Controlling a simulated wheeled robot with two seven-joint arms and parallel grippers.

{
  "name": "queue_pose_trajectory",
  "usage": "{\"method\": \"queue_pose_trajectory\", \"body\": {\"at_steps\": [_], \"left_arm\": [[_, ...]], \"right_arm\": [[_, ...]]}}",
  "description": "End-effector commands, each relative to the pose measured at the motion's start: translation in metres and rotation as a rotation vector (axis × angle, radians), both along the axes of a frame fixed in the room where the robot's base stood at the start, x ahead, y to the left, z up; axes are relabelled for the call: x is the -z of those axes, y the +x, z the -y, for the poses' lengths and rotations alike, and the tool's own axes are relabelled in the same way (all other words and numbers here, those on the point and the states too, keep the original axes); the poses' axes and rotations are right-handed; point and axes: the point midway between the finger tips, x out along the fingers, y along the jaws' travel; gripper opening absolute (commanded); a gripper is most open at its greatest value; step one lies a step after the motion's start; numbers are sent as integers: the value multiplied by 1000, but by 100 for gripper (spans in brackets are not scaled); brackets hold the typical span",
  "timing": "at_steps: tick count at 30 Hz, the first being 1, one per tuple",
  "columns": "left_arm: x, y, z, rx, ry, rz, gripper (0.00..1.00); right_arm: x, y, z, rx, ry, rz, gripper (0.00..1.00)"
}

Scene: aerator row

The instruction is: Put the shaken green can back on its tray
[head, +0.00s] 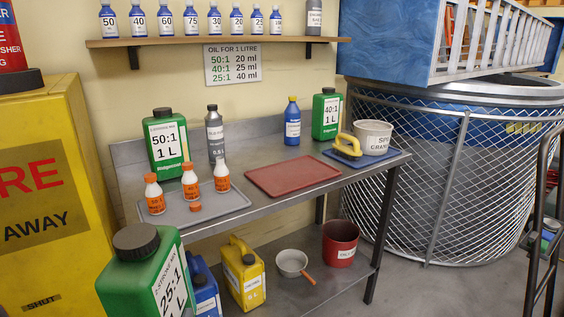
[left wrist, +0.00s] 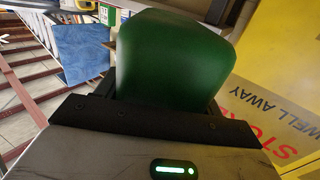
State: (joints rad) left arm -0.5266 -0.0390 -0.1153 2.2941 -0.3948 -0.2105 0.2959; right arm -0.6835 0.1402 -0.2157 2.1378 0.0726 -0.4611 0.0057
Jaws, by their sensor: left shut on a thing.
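A green can with a black cap (head: 140,272), labelled 25:1, is in the lower left of the head view, in front of the bench and tilted a little. In the left wrist view its green body (left wrist: 180,55) fills the upper middle. My left gripper (left wrist: 162,95) is shut on it; its fingertips are mostly hidden by the can. An empty red tray (head: 293,176) lies on the bench top. A grey tray (head: 232,203) holds three small white-and-orange bottles (head: 190,181). My right gripper is not in view.
Green cans labelled 50:1 (head: 166,142) and 40:1 (head: 327,115) stand at the bench's back. A grey bottle (head: 215,135) and blue bottle (head: 292,122) stand between them. A blue tray (head: 383,159) is at right. A yellow cabinet (head: 45,200) stands left.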

Motion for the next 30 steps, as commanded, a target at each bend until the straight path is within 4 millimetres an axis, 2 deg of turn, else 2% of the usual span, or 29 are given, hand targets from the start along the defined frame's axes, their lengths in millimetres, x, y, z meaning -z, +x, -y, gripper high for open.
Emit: {"method": "queue_pose_trajectory", "body": {"at_steps": [3,19,23,30], "left_arm": [[-4,0,0,3,4,11,11],[-8,0,4,25,3,15,11],[-17,0,15,86,6,18,11],[-43,-3,52,285,7,21,11]], "right_arm": [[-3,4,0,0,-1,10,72],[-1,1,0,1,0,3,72],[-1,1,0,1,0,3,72],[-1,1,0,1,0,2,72]]}}
